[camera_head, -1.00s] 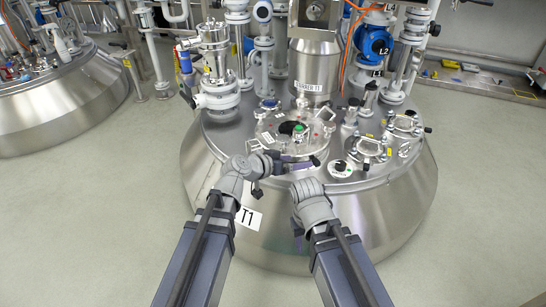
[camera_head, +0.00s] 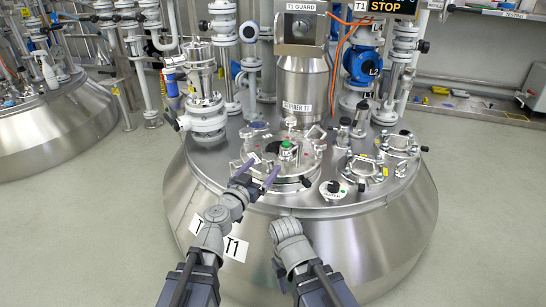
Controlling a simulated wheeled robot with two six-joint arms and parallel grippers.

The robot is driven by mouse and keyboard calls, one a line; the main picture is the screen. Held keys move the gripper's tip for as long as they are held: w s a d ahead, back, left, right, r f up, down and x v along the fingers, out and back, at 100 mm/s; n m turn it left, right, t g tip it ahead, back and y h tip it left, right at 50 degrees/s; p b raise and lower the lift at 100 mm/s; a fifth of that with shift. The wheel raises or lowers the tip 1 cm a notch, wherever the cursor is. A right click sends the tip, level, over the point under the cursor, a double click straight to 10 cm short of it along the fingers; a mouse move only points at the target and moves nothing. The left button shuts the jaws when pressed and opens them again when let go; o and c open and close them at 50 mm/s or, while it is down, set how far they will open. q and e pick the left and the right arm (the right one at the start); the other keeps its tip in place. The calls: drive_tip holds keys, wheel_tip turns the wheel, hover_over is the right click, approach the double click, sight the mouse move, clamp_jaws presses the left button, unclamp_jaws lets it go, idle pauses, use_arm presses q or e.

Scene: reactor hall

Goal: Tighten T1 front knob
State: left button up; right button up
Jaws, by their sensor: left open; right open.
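The steel vessel T1 (camera_head: 345,233) stands in front of me with a round lid (camera_head: 262,183) on its top. A small black knob (camera_head: 307,181) sits at the front right of the lid's rim; I take it for the front knob. A green-topped fitting (camera_head: 287,146) stands at the lid's middle. My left gripper (camera_head: 260,174) is open, its purple fingers spread over the lid's front left edge, left of the black knob. Nothing shows between them. I cannot tell whether they touch the lid. My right gripper (camera_head: 279,275) hangs low before the vessel's wall, open, mostly hidden behind its own wrist.
A labelled round port (camera_head: 333,190) and clamped ports (camera_head: 363,170) lie right of the lid. The stirrer column (camera_head: 304,85) rises behind it. Pipework and a blue valve (camera_head: 362,67) stand further back. The floor (camera_head: 482,200) at the right is clear.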

sight(273, 154)
use_arm(q)
drive_tip(key=shift+x, duration=3.9)
drive_tip(key=c, duration=1.4)
drive_tip(key=shift+o, duration=0.2)
drive_tip(key=shift+h, duration=0.5)
